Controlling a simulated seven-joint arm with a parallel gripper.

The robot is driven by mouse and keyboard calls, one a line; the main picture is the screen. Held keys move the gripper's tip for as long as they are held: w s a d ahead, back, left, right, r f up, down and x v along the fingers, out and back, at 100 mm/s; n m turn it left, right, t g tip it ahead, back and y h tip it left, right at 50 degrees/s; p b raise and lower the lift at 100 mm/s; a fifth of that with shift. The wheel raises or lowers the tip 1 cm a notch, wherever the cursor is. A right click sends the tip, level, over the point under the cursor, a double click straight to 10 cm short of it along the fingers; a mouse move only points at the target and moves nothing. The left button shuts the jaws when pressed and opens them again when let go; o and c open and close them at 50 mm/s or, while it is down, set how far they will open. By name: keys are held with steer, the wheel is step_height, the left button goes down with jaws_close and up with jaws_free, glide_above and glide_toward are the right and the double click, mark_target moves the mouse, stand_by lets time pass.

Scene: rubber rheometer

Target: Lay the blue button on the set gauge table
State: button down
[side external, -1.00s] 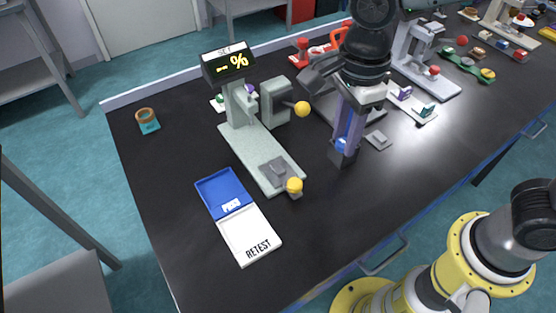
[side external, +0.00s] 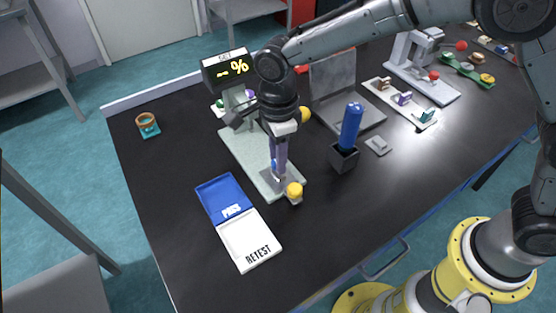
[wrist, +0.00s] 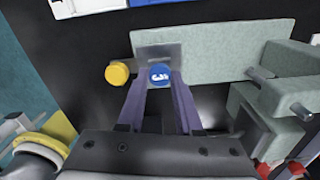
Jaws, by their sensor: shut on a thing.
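The blue button (wrist: 160,74) is a small round disc with white marks, between my fingertips in the wrist view. In the side external view only a bit of blue (side external: 273,163) shows between the fingers. My gripper (side external: 276,172) is shut on it and points down at the grey plate of the set gauge. The set gauge (side external: 241,139) is pale green-grey with a display (side external: 230,68) reading SET and dashes with %. Its table (wrist: 175,54) is a grey metal plate directly under the button. I cannot tell whether the button touches the plate.
A yellow knob (side external: 294,191) sits beside the gauge table. A blue cylinder (side external: 351,125) stands in a dark holder (side external: 343,157) to the right. A blue PASS tray (side external: 214,190) and white RETEST tray (side external: 246,240) lie in front left. A small grey block (side external: 378,145) is farther right.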

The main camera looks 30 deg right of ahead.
steer(key=shift+f, duration=1)
steer(key=shift+f, duration=0.15)
steer(key=c, duration=0.6)
jaws_free()
step_height(320, 180, up, 12)
steer(key=shift+r, duration=0.2)
